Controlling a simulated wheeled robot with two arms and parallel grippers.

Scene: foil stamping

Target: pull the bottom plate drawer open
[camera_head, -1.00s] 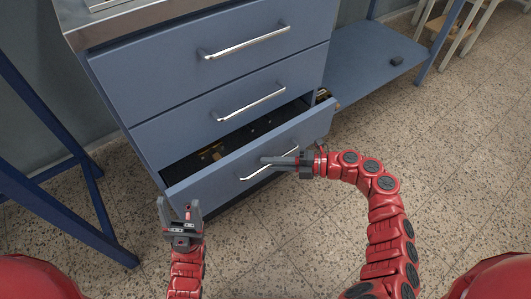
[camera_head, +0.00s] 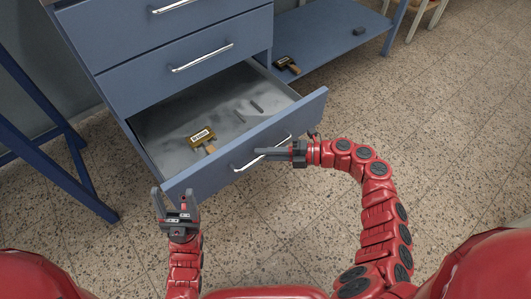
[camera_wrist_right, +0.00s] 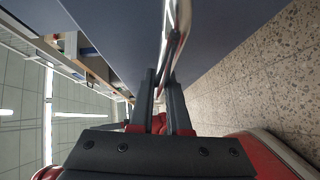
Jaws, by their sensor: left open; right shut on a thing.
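The bottom drawer (camera_head: 228,156) of the blue cabinet stands pulled well out, and its grey floor shows in the head view. A brass-coloured plate with a handle (camera_head: 201,136) lies inside, with small dark pieces towards the back right. My right gripper (camera_head: 262,152) is shut on the drawer's silver bar handle (camera_head: 244,165). The right wrist view shows the fingers (camera_wrist_right: 168,85) closed around the handle bar (camera_wrist_right: 170,40). My left gripper (camera_head: 174,197) is open and empty, in front of the drawer's left front corner.
Two upper drawers (camera_head: 150,85) are shut. A low blue shelf (camera_head: 325,40) to the right bears a brown-handled tool (camera_head: 287,65) and a small dark block (camera_head: 359,31). A blue table leg (camera_head: 60,170) stands at left. The speckled floor at right is clear.

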